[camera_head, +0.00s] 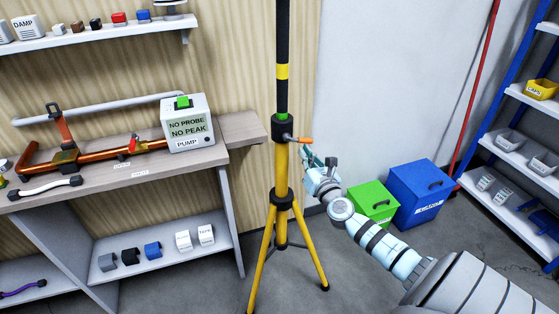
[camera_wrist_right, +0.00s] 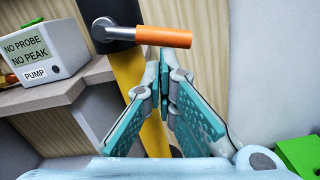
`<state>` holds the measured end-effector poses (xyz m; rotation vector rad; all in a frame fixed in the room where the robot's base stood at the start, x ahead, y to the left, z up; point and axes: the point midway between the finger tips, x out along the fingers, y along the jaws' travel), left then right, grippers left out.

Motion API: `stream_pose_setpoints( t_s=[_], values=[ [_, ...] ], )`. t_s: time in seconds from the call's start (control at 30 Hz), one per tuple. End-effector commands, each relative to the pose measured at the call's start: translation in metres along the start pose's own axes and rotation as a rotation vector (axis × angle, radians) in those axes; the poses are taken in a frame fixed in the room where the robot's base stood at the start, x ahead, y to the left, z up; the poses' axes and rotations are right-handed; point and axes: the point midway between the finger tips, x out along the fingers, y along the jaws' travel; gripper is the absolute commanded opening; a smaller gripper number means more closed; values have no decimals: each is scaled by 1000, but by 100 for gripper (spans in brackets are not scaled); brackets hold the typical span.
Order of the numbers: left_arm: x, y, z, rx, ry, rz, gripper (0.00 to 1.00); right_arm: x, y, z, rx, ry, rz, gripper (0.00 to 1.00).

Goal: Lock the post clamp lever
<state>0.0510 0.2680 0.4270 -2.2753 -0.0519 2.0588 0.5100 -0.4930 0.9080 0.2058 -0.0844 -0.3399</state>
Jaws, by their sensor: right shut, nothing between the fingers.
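The yellow and black post stands upright on a yellow tripod (camera_head: 282,215). Its black clamp (camera_head: 283,129) carries a lever (camera_head: 303,140) with an orange handle, pointing right and about level. In the right wrist view the lever's orange handle (camera_wrist_right: 163,37) lies just beyond and above my fingertips, on a grey pivot at the black clamp (camera_wrist_right: 112,38). My right gripper (camera_head: 308,155) is shut and empty, just below the handle; its teal fingers (camera_wrist_right: 170,72) are together in the wrist view. I see a gap between fingertips and handle. My left gripper is not in view.
A workbench (camera_head: 240,128) with a pump box (camera_head: 188,125) and copper pipework stands left of the post. A green bin (camera_head: 372,203) and a blue bin (camera_head: 418,195) sit on the floor behind my right arm. A blue-framed shelf (camera_head: 515,150) is at far right.

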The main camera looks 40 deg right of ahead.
Motion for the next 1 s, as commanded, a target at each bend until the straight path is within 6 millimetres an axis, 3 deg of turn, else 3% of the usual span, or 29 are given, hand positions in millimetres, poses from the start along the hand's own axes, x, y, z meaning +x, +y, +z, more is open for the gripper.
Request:
stream_pose_setpoints(
  t_s=[0.33,0.57,0.63,0.8,1.0],
  values=[
    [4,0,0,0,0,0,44,-1,-1,-4,-24,0,2,0],
    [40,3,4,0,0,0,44,-8,2,-49,-25,2,6,0],
    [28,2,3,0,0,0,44,-26,4,-40,-29,5,8,0],
    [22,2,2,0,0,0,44,-68,4,-39,-29,5,7,0],
    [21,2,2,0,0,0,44,-100,4,-38,-28,3,6,0]
  ],
)
